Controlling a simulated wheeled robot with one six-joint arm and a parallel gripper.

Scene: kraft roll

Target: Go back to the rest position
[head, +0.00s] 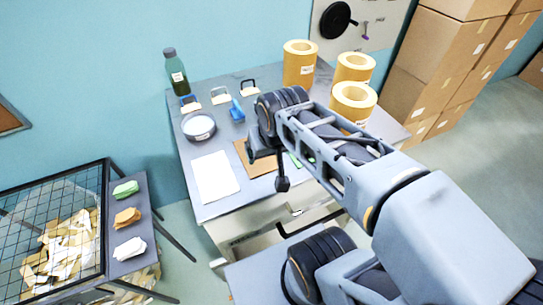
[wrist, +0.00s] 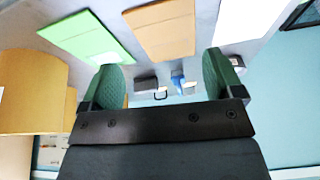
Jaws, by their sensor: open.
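My gripper shows in the wrist view (wrist: 160,78) with its two green-padded fingers spread apart and nothing held between them. In the head view my arm reaches from the lower right over the grey worktable (head: 208,208), and its wrist end hangs above the table's middle. There it partly hides a brown sheet (head: 262,166) and a green sheet. In the wrist view the brown sheet (wrist: 160,28) and the green sheet (wrist: 82,36) lie beyond the fingers, apart from them.
Kraft rolls (head: 299,68) stand at the table's back right. A bottle (head: 175,73), a round dish (head: 199,127), a blue tool (head: 236,111) and a white sheet (head: 214,176) are on the left. Stacked boxes (head: 435,60) stand right; a wire bin (head: 60,235) stands lower left.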

